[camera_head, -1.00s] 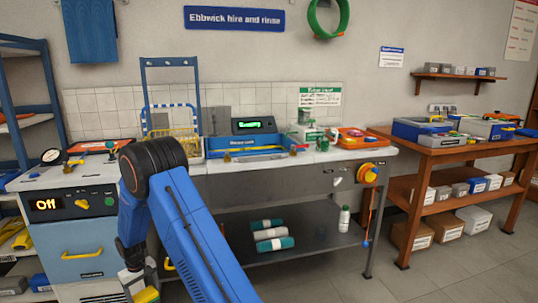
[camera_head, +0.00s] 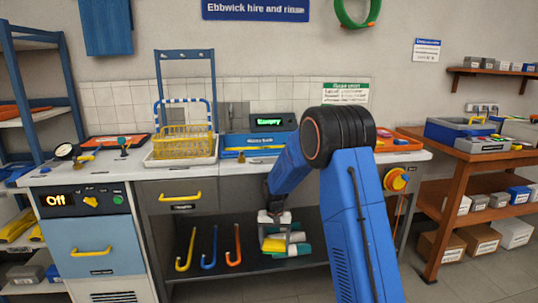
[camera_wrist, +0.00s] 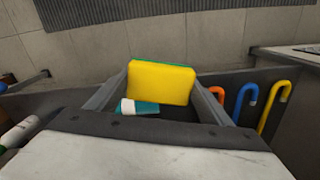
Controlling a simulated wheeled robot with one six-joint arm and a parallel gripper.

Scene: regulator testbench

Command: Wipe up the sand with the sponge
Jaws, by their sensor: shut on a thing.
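My gripper (camera_head: 273,226) is shut on a sponge (camera_head: 273,244), yellow with a green layer. It hangs below the counter's front edge, in front of the lower shelf. In the wrist view the sponge (camera_wrist: 160,82) sits between the two fingers, its broad yellow face toward the camera and a thin green edge on top. I cannot make out any sand in either view. My arm hides part of the counter's right half.
Teal-and-white rolls (camera_head: 298,238) lie on the lower shelf behind the sponge. Yellow, blue and orange hooked rods (camera_head: 209,248) stand to its left. A yellow wire basket (camera_head: 184,146) and a blue tray (camera_head: 255,140) are on the counter. A wooden table (camera_head: 470,155) stands at right.

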